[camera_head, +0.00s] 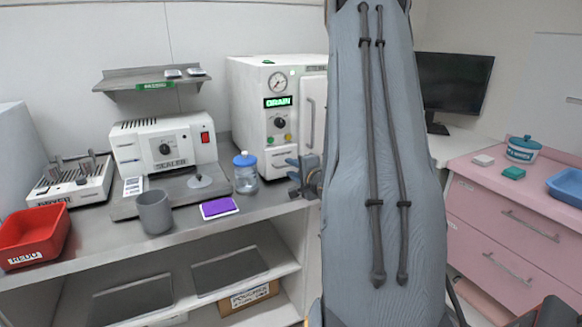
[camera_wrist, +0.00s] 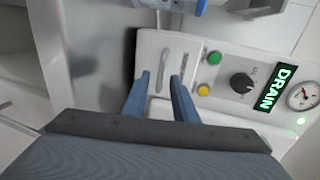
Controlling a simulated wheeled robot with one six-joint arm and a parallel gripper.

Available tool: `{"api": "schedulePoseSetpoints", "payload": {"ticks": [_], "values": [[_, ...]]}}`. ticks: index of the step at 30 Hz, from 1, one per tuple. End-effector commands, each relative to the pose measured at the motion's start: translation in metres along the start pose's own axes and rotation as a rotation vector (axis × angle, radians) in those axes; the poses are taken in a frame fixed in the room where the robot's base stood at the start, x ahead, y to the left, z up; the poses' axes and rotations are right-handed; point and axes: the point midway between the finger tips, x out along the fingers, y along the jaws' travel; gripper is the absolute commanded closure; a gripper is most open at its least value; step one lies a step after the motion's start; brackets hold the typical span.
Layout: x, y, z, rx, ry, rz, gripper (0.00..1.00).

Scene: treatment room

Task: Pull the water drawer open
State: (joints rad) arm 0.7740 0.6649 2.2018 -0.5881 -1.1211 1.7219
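The white sterilizer unit (camera_head: 262,100) stands at the back of the steel counter, with a green DRAIN display, a gauge and a knob. The wrist view shows its front sideways, with the DRAIN display (camera_wrist: 275,88) at the right. A low panel there, which looks like the water drawer (camera_wrist: 148,52), has a slim grey bar (camera_wrist: 163,66) on it. My gripper (camera_wrist: 160,78) is open, with its two blue-grey fingers apart and the bar in line with the gap. I cannot tell whether they touch it. In the head view my gripper (camera_head: 303,170) is partly hidden by my arm.
A blue-capped bottle (camera_head: 245,175) stands left of my gripper, close to the unit. A purple pad (camera_head: 219,208), a grey cup (camera_head: 154,212) and a sealer (camera_head: 165,146) share the counter (camera_head: 95,238). A pink cabinet (camera_head: 500,225) is at the right.

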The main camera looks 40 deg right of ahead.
Motion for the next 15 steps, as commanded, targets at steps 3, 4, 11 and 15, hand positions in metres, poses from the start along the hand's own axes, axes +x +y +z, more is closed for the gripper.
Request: {"api": "schedulePoseSetpoints", "payload": {"ticks": [3,4,11,15], "values": [[0.012,-0.001,0.000,0.000,0.000,-0.001,0.74],[0.014,0.000,0.000,0.000,0.000,-0.001,0.74],[0.019,0.000,0.001,-0.001,0.000,0.000,0.74],[0.019,0.000,0.001,-0.001,-0.001,0.000,0.78]]}}
